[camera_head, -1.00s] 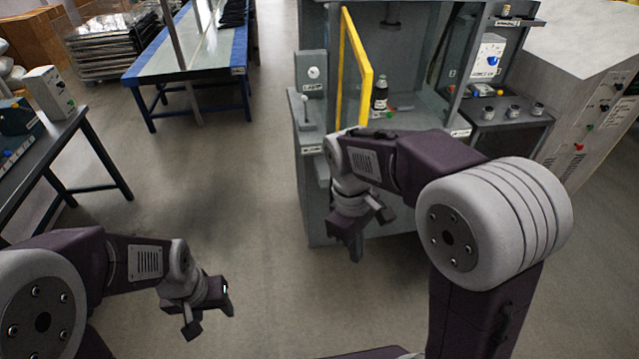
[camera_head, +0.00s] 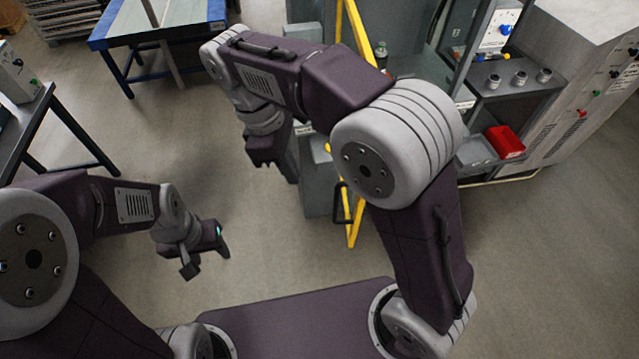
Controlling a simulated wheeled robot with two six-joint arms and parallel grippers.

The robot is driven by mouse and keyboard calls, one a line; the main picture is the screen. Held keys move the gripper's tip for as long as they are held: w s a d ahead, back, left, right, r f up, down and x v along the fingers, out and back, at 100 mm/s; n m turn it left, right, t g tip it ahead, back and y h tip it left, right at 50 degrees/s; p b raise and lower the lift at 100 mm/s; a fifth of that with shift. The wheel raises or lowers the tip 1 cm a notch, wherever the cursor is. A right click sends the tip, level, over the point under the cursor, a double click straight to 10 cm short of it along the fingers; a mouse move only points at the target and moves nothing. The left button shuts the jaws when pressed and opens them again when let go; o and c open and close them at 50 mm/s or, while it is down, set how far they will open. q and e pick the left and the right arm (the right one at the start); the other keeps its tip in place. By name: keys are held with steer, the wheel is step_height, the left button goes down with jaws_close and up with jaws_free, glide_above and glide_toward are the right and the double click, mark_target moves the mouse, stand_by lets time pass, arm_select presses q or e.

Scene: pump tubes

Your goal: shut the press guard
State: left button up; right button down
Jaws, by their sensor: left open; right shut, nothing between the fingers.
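The press guard (camera_head: 358,32) is a yellow frame at the front of the grey press (camera_head: 314,192). It stands out from the press towards me, so it looks open. My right arm hides its middle, and its lower part with a dark handle (camera_head: 340,208) shows below the arm. My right gripper (camera_head: 272,166) is shut and empty, left of the press and apart from the guard. My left gripper (camera_head: 208,262) is open and empty over bare floor, further left and nearer to me.
A side shelf with several small pots (camera_head: 519,78) and a red bin (camera_head: 505,142) are at the right. A blue-edged table (camera_head: 130,30) is at the upper left, a dark table at the left. The floor between is clear.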

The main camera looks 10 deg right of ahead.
arm_select(q)
steer(key=shift+s, duration=0.5)
arm_select(e)
steer(key=s+d+f, duration=0.3)
steer(key=d+f, duration=0.3)
steer(key=f, duration=0.3)
steer(key=shift+s+f, duration=0.15)
steer(key=shift+f, duration=0.05)
arm_select(q)
steer(key=shift+s, duration=0.1)
arm_select(e)
steer(key=shift+s, duration=0.1)
